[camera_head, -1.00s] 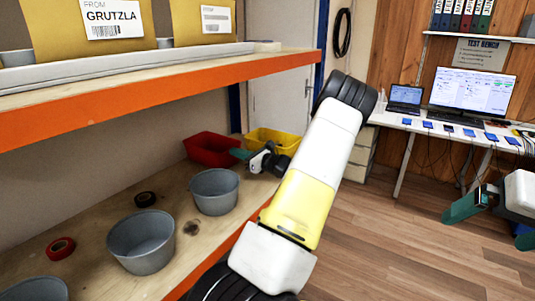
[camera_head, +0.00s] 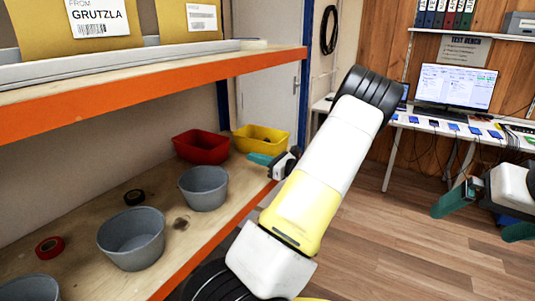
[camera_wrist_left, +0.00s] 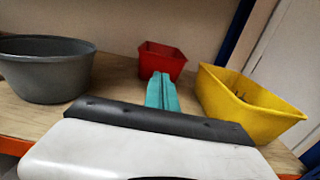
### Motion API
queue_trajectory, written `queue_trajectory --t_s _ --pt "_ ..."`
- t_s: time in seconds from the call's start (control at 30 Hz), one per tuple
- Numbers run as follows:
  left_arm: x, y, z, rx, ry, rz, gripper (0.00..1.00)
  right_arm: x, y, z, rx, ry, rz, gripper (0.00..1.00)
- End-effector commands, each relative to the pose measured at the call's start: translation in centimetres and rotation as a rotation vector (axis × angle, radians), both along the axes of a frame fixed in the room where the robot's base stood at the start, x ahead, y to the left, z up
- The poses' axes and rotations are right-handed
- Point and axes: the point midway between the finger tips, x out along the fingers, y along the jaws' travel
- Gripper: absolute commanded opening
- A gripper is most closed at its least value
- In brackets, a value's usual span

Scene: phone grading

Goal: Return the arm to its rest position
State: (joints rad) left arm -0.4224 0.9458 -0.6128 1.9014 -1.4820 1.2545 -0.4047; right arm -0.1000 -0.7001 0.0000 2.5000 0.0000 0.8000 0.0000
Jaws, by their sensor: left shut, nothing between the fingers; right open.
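My left arm, white and yellow, crosses the middle of the head view. My left gripper (camera_head: 262,159) has teal fingers and sits at the front edge of the lower shelf, close to the yellow bin. In the left wrist view its fingers (camera_wrist_left: 161,92) are together with nothing between them, pointing toward the red bin. My right gripper (camera_head: 478,215) is at the right edge of the head view, its teal fingers apart and empty, over the wooden floor.
On the lower shelf (camera_head: 165,196) stand a red bin (camera_head: 202,148), a yellow bin (camera_head: 262,140), grey buckets (camera_head: 204,188) and tape rolls (camera_head: 49,246). The orange upper shelf beam (camera_head: 150,90) runs above. A desk (camera_head: 420,126) with a monitor (camera_head: 455,88) stands at the back right. Open floor lies between.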

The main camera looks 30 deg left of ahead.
Motion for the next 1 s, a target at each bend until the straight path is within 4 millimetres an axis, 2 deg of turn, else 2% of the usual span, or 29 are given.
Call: queue_trajectory --t_s 0.13,0.33,0.47,0.57,0.7,0.77,1.0 --pt "-0.1 -0.8 0.0 0.001 0.001 0.0 0.0 0.0 0.0 0.0 0.0 0.0 0.0 1.0" --pt "-0.8 -0.7 0.2 -0.036 -0.025 0.025 0.0 0.0 0.0 0.0 0.0 0.0 0.0 1.0" --pt "-3.6 -0.6 0.5 -0.176 -0.126 0.118 0.0 0.0 0.0 0.0 0.0 0.0 0.0 1.0" --pt "-6.8 -1.3 0.6 -0.345 -0.251 0.227 0.0 0.0 0.0 0.0 0.0 0.0 0.0 1.0" --pt "-10.9 -3.7 0.9 -0.591 -0.435 0.381 0.0 0.0 0.0 0.0 0.0 0.0 0.0 1.0" --pt "-12.3 -5.1 1.2 -0.693 -0.514 0.442 0.0 0.0 0.0 0.0 0.0 0.0 0.0 1.0" --pt "-17.1 -11.8 4.0 -1.081 -0.82 0.662 0.0 0.0 0.0 0.0 0.0 0.0 0.0 1.0"
